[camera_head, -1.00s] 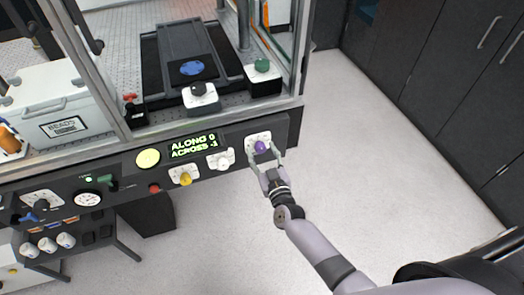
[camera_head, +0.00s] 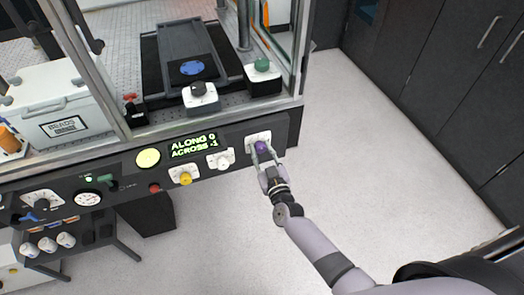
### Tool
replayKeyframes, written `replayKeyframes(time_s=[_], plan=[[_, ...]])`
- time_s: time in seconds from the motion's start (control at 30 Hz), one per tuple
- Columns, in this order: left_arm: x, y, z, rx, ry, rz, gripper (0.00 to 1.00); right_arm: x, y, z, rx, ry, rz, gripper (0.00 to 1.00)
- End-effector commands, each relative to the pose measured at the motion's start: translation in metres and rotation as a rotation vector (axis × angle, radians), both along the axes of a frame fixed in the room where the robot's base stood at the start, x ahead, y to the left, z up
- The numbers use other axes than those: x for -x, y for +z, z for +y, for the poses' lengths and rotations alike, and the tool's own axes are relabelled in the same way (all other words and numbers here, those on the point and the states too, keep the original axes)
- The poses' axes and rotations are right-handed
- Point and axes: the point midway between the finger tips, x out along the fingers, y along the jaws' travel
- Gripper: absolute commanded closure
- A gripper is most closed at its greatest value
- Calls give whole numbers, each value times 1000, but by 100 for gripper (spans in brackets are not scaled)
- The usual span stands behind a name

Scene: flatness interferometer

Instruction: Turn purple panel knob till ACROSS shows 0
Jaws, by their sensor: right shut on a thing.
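The purple knob (camera_head: 261,146) sits on a white plate at the right end of the dark front panel. My right gripper (camera_head: 264,153) is at the knob from the front, its fingers shut on either side of it. The green display (camera_head: 194,146) on the panel reads ALONG 0 and ACROSS -1. My left gripper is not in view.
On the same panel are a white knob (camera_head: 219,161), a yellow knob (camera_head: 185,178), a yellow round button (camera_head: 148,158) and a red button (camera_head: 154,188). A green knob (camera_head: 262,65) stands behind on the bench. Floor to the right is clear.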

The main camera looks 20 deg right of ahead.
Motion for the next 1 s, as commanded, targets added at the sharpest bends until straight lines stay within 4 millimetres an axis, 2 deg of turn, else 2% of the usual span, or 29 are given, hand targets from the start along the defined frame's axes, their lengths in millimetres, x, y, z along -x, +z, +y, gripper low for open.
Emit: replayKeyframes(time_s=[0.1,0.47,1.0], plan=[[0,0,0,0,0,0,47,0,0,0,0,0,0,98],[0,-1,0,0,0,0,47,0,0,0,-73,0,3,98],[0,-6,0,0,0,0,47,0,0,-1,-497,-1,16,98]])
